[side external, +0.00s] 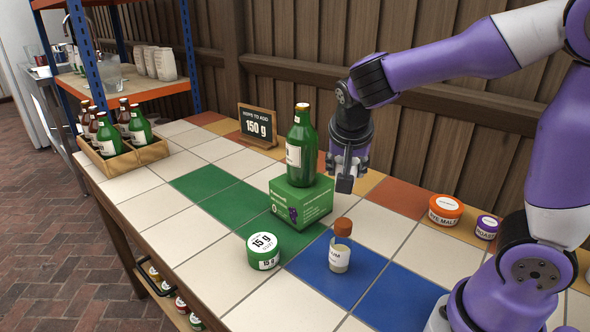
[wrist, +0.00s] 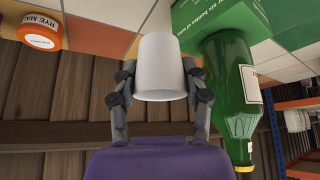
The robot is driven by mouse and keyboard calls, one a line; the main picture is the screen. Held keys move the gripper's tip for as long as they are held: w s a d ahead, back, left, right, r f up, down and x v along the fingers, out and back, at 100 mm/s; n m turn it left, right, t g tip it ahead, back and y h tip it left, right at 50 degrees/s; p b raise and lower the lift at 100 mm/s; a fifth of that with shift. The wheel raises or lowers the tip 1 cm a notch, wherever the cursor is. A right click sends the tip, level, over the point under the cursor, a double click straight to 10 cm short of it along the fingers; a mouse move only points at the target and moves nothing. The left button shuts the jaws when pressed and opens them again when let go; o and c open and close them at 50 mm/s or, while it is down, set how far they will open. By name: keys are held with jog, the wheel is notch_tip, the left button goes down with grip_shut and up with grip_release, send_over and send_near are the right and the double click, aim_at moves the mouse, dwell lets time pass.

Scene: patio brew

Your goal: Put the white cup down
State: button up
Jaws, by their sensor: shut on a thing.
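The white cup (wrist: 160,62) is between the two fingers of my gripper (wrist: 158,75) in the wrist view. The fingers are shut on its sides, and its rim faces the wrist. In the side view my gripper (side external: 345,178) is to the right of the green bottle, over the tiled table (side external: 374,226). There the cup is mostly hidden behind the gripper, and I cannot tell its gap to the tiles.
A green bottle (side external: 301,148) stands on a green box (side external: 301,203), close to my gripper. A green tub (side external: 263,252), a jar with a brown cap (side external: 340,250) and an orange-lidded tub (side external: 444,211) stand nearby. A wooden fence (side external: 280,60) rises behind. Blue tiles (side external: 400,292) in front are mostly clear.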

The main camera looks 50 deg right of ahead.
aim_at(357, 163)
jog(key=d+m+g, duration=0.1)
jog(key=m, duration=0.1)
jog(key=d+f+m+g, duration=0.1)
jog(key=m, duration=0.1)
jog(key=shift+s+f+h, duration=0.1)
jog(key=shift+s+h, duration=0.1)
jog(key=shift+h, duration=0.2)
jog(key=shift+s+d+f+m+g, duration=0.15)
jog(key=shift+d+f+m+g, duration=0.15)
jog(key=shift+m, duration=0.25)
jog(key=shift+s+d+f+m+g, duration=0.1)
jog(key=shift+d+m+g, duration=0.1)
jog(key=shift+d+m, duration=0.25)
jog(key=d+f, duration=0.2)
jog(key=d, duration=0.1)
jog(key=s+d+f, duration=0.1)
jog(key=d+f, duration=0.1)
jog(key=d, duration=0.2)
jog(key=s+d+f, duration=0.1)
jog(key=d+f, duration=0.1)
jog(key=d, duration=0.1)
jog(key=shift+d+f, duration=0.3)
jog(key=shift+d, duration=0.1)
jog(key=shift+d+f, duration=0.15)
jog(key=shift+f, duration=1.95)
jog(key=o, duration=0.8)
jog(key=shift+f, duration=0.1)
